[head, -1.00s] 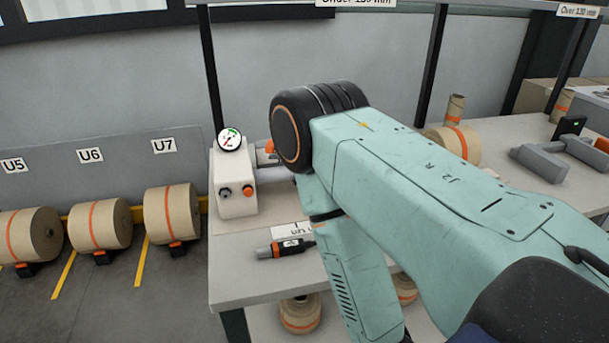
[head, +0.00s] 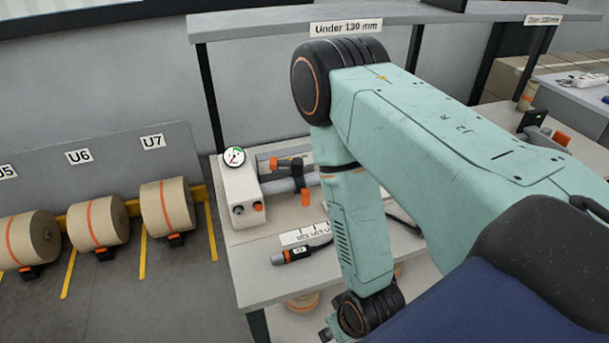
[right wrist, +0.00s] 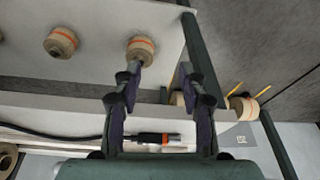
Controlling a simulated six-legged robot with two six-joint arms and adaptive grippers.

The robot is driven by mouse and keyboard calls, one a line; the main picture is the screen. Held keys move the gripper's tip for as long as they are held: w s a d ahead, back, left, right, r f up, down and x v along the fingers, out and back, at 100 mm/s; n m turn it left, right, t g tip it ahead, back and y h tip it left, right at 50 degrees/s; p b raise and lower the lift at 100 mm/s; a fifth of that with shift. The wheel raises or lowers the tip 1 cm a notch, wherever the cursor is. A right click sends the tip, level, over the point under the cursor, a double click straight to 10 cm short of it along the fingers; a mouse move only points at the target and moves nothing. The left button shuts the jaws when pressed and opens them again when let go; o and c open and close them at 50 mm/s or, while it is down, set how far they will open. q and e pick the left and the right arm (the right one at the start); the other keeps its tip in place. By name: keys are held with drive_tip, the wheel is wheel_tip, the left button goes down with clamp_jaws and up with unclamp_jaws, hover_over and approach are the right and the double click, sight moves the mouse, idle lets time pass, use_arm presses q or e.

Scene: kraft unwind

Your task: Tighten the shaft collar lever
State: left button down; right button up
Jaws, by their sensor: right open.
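In the head view a black shaft collar (head: 298,175) sits on a grey shaft (head: 278,186) that runs out of a white gauge box (head: 243,194). An orange lever-like part (head: 286,163) shows beside the collar, and another orange part (head: 306,199) hangs below it. I cannot tell which is the lever. My right arm covers the area just right of the collar. In the right wrist view my right gripper (right wrist: 160,72) is open and empty, below and apart from the shaft. My left gripper is not in view.
A black and orange handheld tool (head: 300,253) lies on the bench (head: 250,285) beside a white label strip (head: 304,234). More rolls (right wrist: 140,50) show under the bench. A shelf (head: 260,25) spans above.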

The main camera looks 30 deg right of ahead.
sight(308, 193)
drive_tip(key=w+d+r+t, duration=0.1)
drive_tip(key=w, duration=0.3)
drive_tip(key=w+d+r+t+p, duration=0.1)
drive_tip(key=w+r+t, duration=0.1)
drive_tip(key=w, duration=0.2)
drive_tip(key=w+d+r+t+h, duration=0.1)
drive_tip(key=w+d+t, duration=0.1)
drive_tip(key=w, duration=0.3)
drive_tip(key=shift+w+r+m, duration=0.1)
drive_tip(key=shift+r+m, duration=0.3)
drive_tip(key=w+d+r+t, duration=0.1)
drive_tip(key=w+d+r, duration=0.1)
drive_tip(key=w, duration=0.2)
drive_tip(key=w+d+r+t+h, duration=0.1)
drive_tip(key=w+d+t, duration=0.1)
drive_tip(key=w, duration=0.2)
drive_tip(key=w+d+r+t+h, duration=0.1)
drive_tip(key=w+d+r+t, duration=0.1)
drive_tip(key=w, duration=0.2)
drive_tip(key=shift+d+r+m, duration=0.3)
drive_tip(key=shift+d+m, duration=0.1)
drive_tip(key=x, duration=0.5)
drive_tip(key=shift+w+d+f, duration=0.15)
drive_tip(key=shift+d, duration=0.1)
drive_tip(key=shift+w+f, duration=0.2)
drive_tip(key=shift+w, duration=0.3)
drive_tip(key=shift+a, duration=0.15)
drive_tip(key=c, duration=0.3)
clamp_jaws()
